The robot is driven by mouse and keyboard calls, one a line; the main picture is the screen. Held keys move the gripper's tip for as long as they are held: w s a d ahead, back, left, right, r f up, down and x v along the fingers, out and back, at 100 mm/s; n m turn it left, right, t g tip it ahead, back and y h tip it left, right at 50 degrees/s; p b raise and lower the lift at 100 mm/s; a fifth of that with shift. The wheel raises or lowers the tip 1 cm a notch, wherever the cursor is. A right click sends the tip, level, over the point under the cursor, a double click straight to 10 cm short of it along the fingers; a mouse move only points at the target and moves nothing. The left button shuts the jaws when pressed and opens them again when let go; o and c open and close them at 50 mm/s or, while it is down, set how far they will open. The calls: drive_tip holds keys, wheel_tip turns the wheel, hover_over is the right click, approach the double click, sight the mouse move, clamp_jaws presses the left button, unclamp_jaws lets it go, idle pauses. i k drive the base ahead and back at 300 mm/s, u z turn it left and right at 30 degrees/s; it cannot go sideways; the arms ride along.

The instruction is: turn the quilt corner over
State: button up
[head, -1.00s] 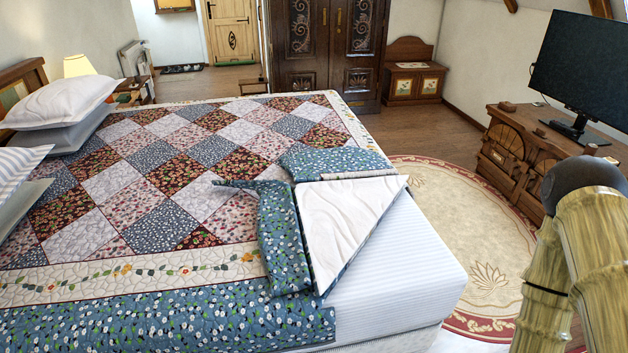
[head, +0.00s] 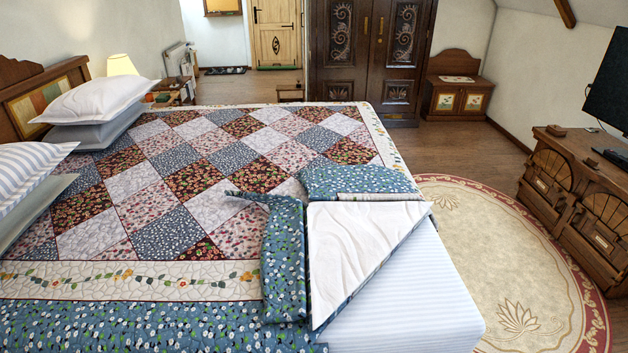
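The patchwork quilt (head: 172,231) covers most of the bed in the head view. Its near right corner is folded back over the top, showing a white underside (head: 346,240) in a rough triangle. Blue floral border flaps (head: 283,258) lie bunched along the left and far sides of the fold. The striped white mattress (head: 415,300) is bare at that corner. My gripper is not in view, and no part of my arm shows now.
Pillows (head: 100,103) lie at the left end of the bed. A round rug (head: 470,240) covers floor right of the bed, with open room there. A wooden cabinet (head: 570,180) with a screen (head: 607,90) stands at right; an armoire (head: 372,50) stands behind.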

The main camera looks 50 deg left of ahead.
sight(347, 242)
drive_tip(key=i, duration=0.25)
drive_tip(key=u, duration=0.85)
